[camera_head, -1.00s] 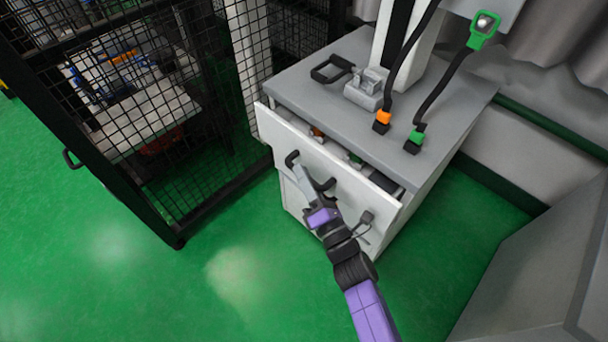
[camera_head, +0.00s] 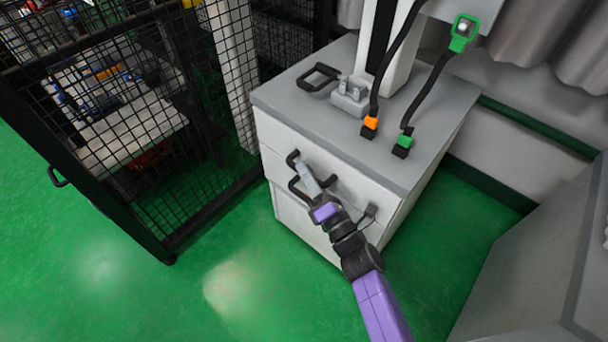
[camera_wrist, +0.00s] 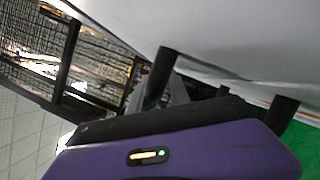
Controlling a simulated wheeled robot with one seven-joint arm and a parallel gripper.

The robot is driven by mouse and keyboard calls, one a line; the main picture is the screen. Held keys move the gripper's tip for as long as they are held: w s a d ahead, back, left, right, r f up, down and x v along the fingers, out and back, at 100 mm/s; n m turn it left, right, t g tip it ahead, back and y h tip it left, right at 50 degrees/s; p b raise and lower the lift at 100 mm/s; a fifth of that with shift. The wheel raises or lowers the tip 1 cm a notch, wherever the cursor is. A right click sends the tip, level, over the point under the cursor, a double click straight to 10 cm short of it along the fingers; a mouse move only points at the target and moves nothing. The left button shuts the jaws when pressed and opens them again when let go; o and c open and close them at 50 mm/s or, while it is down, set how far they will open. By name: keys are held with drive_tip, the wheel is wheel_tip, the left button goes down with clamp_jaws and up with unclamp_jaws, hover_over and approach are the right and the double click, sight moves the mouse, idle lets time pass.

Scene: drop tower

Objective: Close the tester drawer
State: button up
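The tester drawer (camera_head: 282,138) is the white top drawer of the grey-topped cabinet. In the head view its front lies against the cabinet and no open gap shows above it. Its dark handle (camera_head: 292,158) is partly covered by my gripper (camera_head: 309,176), which is at the drawer front. In the wrist view the purple gripper body fills the bottom, close to the pale drawer front (camera_wrist: 225,35), with dark handle posts (camera_wrist: 281,115) beside it. The fingertips are hidden, so I cannot tell whether they are open or shut, or touching the handle.
The cabinet top (camera_head: 285,95) carries a grey fixture (camera_head: 350,97), an orange-ended cable (camera_head: 371,123) and a green-ended cable (camera_head: 405,140). A black mesh cage (camera_head: 110,130) stands at left. A grey box (camera_head: 530,260) is at right. Green floor (camera_head: 200,290) is free in front.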

drive_tip(key=shift+o, duration=1.1)
drive_tip(key=shift+w+d, duration=0.1)
drive_tip(key=p+v, duration=0.1)
drive_tip(key=v, duration=0.6)
drive_tip(key=shift+s+d+p, duration=0.2)
drive_tip(key=shift+s+p, duration=0.2)
drive_tip(key=shift+s+f, duration=0.1)
drive_tip(key=s+d+r+m+h, duration=0.2)
drive_tip(key=s+d+m+h, duration=0.35)
drive_tip(key=s+m, duration=0.65)
drive_tip(key=s+d+r+m+h, duration=0.1)
drive_tip(key=s+d+m+h, duration=0.4)
drive_tip(key=s+m, duration=0.7)
drive_tip(key=s+d+r+m+g, duration=0.1)
drive_tip(key=s+d+r+m, duration=0.25)
drive_tip(key=s, duration=0.35)
drive_tip(key=s+d+r+m+g, duration=0.1)
drive_tip(key=s+d+r+m, duration=0.25)
drive_tip(key=s+r, duration=0.2)
wheel_tip(320, 180, up, 17)
drive_tip(key=p, duration=1.7)
drive_tip(key=shift+s+h, duration=0.35)
